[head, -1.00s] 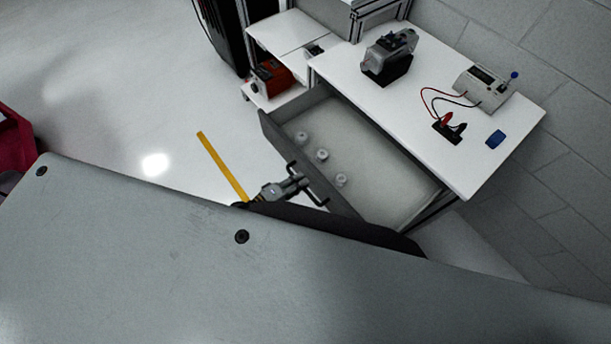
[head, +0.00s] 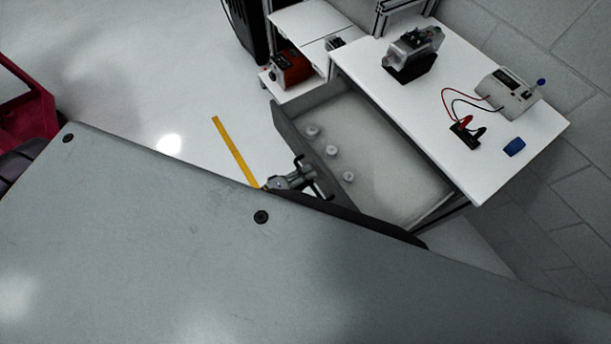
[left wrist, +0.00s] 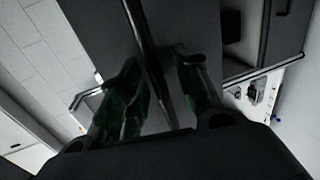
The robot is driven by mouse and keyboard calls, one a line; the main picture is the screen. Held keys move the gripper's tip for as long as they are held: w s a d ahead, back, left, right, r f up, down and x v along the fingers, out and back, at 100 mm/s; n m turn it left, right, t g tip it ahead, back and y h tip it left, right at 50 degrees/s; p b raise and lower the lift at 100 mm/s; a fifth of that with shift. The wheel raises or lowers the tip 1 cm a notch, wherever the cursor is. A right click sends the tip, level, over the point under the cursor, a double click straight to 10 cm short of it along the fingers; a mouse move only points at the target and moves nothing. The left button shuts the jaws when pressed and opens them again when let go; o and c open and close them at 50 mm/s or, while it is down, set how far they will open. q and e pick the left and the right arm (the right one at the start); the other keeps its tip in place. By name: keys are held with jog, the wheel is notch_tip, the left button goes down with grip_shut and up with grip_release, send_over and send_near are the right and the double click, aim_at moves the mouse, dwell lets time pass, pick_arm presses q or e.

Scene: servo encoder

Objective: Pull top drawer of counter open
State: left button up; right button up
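The top drawer (head: 392,155) of the white counter (head: 450,100) stands well out. Its dark grey front panel (head: 287,127) faces lower left, and several small white round parts (head: 331,151) lie inside. My left gripper (head: 316,178) is at the outer side of that panel, by the dark handle. In the left wrist view my gripper's fingers (left wrist: 160,92) are apart, with a dark bar (left wrist: 147,48) running between them. Whether either finger touches it is unclear. The large grey body panel of mine hides the near end of the drawer. My right gripper is not visible.
On the counter are a grey device (head: 412,52), a meter box (head: 507,93) with red and black leads, and a blue item (head: 514,147). A red box (head: 290,68) sits on a side shelf.

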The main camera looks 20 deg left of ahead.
pick_arm(q)
jog(key=v, duration=1.2)
dwell(0.6)
dwell(0.7)
